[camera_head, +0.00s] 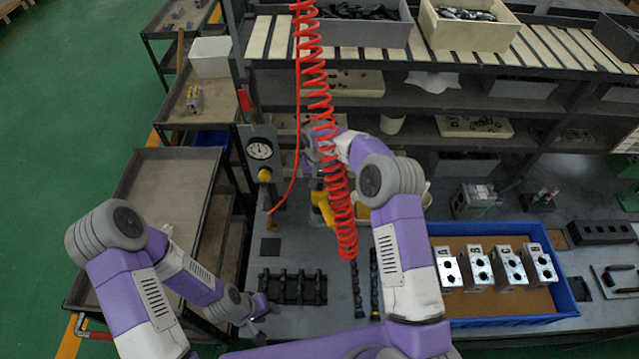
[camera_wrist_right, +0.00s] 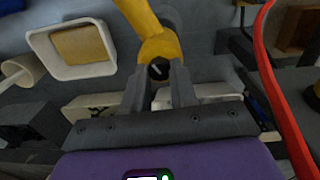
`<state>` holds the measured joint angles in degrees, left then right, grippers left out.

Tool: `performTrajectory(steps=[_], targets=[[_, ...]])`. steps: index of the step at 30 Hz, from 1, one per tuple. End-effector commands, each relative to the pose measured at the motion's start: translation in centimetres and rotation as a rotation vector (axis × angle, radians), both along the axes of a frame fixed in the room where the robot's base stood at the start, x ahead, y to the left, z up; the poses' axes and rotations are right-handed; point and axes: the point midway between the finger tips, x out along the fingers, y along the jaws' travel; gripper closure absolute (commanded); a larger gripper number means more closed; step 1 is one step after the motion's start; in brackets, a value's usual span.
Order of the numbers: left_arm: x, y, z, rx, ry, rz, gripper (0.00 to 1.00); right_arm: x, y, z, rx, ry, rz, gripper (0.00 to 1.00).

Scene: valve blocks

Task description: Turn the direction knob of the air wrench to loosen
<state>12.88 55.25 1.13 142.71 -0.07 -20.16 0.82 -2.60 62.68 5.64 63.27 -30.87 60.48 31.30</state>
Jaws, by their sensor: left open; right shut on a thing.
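The yellow air wrench (camera_head: 322,208) hangs near the red coiled hose (camera_head: 336,200) in the middle of the head view, partly hidden by the hose and my right arm. In the right wrist view the wrench (camera_wrist_right: 160,46) lies ahead, with its round dark direction knob (camera_wrist_right: 159,69) between my fingertips. My right gripper (camera_wrist_right: 158,75) is shut on this knob; a light mark shows on its face. My left gripper (camera_head: 258,312) is open and empty, low over the workbench at lower left, apart from the wrench.
A pressure gauge (camera_head: 260,150) on a post stands left of the wrench. A blue tray (camera_head: 480,322) with several metal valve blocks (camera_head: 509,268) sits at the right. A black rack (camera_head: 293,288) lies near my left gripper. Shelves with bins (camera_head: 470,30) are behind; the red hose crosses in front.

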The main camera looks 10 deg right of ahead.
Motion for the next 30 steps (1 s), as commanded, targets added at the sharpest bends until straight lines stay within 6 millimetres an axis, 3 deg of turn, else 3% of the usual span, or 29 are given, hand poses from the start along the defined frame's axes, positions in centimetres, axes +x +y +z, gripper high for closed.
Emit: performTrajectory(steps=[12, 30], targets=[[0.0, 0.0, -2.2, 0.0, 0.0, 0.0, 0.57, 0.0, 0.0, -0.1, 0.0, -0.003, 0.381, 1.0], [0.0, 0.0, -3.3, 0.0, 0.0, 0.0, 0.57, 0.0, 0.0, 0.1, 0.0, -0.004, 0.95, 1.0]])
